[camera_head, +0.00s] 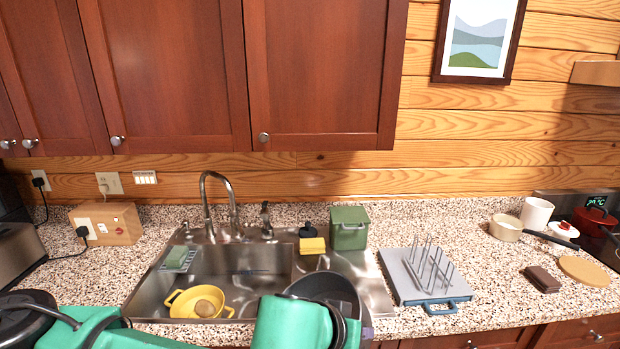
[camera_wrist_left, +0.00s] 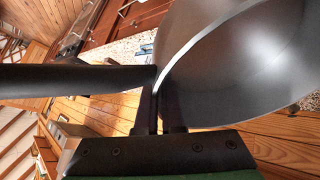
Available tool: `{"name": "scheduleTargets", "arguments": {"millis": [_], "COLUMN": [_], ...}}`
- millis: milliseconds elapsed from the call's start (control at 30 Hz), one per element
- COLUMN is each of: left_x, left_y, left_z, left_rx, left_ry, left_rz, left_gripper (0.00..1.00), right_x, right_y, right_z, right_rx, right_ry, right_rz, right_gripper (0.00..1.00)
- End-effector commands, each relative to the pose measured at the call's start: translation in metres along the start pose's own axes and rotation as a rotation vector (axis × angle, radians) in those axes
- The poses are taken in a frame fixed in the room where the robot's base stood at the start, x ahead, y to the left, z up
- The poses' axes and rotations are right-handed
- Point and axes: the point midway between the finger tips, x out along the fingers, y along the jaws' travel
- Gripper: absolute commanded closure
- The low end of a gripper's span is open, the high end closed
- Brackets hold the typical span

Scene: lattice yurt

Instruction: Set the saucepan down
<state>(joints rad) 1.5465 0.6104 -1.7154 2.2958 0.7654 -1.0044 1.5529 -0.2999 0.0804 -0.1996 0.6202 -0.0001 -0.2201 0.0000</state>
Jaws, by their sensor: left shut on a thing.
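The saucepan (camera_head: 325,286) is dark grey and sits at the bottom centre of the head view, over the front right of the sink. My left gripper (camera_head: 342,322) is in front of it, and my arm hides its lower part. In the left wrist view the pan's round body (camera_wrist_left: 235,65) fills the upper right and its black handle (camera_wrist_left: 75,78) runs left. The left gripper's fingers (camera_wrist_left: 160,108) are shut on the saucepan beside the handle's root. What is under the pan is hidden. My right gripper is not in view.
The steel sink (camera_head: 255,262) holds a yellow colander (camera_head: 178,306) with a brownish round thing. A grey drying rack (camera_head: 412,268) with upright prongs stands right of it. A green bin (camera_head: 349,228) stands behind. Speckled counter (camera_head: 495,290) is clear right of the rack, before a brown block (camera_head: 542,279).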

Motion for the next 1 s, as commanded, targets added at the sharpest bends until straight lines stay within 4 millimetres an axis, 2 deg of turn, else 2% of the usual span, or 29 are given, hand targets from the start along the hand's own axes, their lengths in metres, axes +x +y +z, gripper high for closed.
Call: {"name": "scheduleTargets", "arguments": {"millis": [167, 267, 400, 567, 667, 800, 1000], "left_x": [0.001, 0.000, -0.002, -0.006, -0.011, -0.021, -0.036], "left_y": [-0.036, -0.066, -0.102, -0.134, -0.154, -0.188, -0.217], "left_z": [0.009, 0.018, 0.036, 0.059, 0.076, 0.110, 0.147], "left_rx": [-0.120, -0.197, -0.288, -0.365, -0.409, -0.471, -0.526], "left_ry": [0.044, 0.079, 0.119, 0.151, 0.171, 0.201, 0.232], "left_rz": [-0.098, -0.172, -0.254, -0.321, -0.362, -0.427, -0.478], "left_gripper": [1.00, 1.00, 1.00, 1.00, 1.00, 1.00, 1.00], "right_x": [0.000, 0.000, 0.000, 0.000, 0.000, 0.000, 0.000], "right_y": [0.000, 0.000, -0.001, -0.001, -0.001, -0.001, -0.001], "right_z": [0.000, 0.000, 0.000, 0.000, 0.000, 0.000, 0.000], "right_rx": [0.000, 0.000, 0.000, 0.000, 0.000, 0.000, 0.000], "right_ry": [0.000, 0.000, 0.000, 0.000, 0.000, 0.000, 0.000], "right_rz": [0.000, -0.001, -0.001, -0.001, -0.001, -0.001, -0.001], "right_gripper": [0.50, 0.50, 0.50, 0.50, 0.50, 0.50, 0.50]}}
